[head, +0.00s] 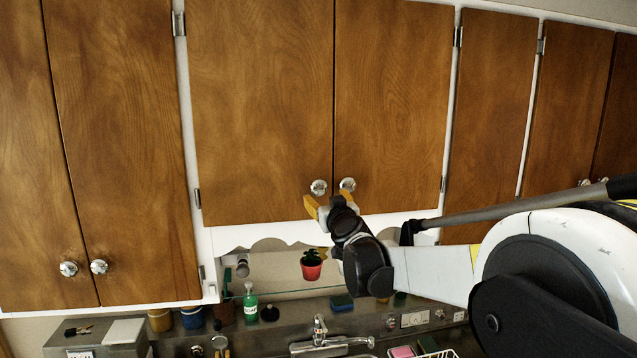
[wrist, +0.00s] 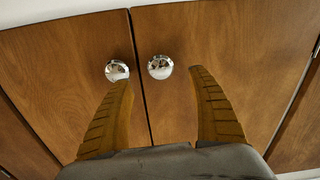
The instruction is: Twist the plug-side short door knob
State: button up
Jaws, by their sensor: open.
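Two short wooden doors meet above the sink, each with a round chrome knob low by the seam. The plug-side short door knob (head: 347,184) is the right one in the head view, on the side of the wall sockets. The wrist view looks upside down, so I take this knob (wrist: 117,70) as its left one, at the left fingertip. The other knob (head: 318,187) appears between the fingertips in the wrist view (wrist: 160,67). My gripper (head: 328,203) is open and empty, its yellow fingers (wrist: 160,77) pointing at the doors. Contact cannot be told.
Tall doors (head: 120,150) stand left, more doors (head: 488,110) right. Below are a potted plant (head: 312,264), a green bottle (head: 250,303), a tap (head: 320,328) and wall sockets (head: 415,319). My arm covers the lower right of the head view.

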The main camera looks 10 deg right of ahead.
aim_at(320, 191)
jog(key=w+p, duration=0.2)
jog(key=w, duration=0.6)
jog(key=shift+w+f, duration=0.1)
jog(key=shift+w, duration=0.3)
jog(key=shift+c, duration=0.3)
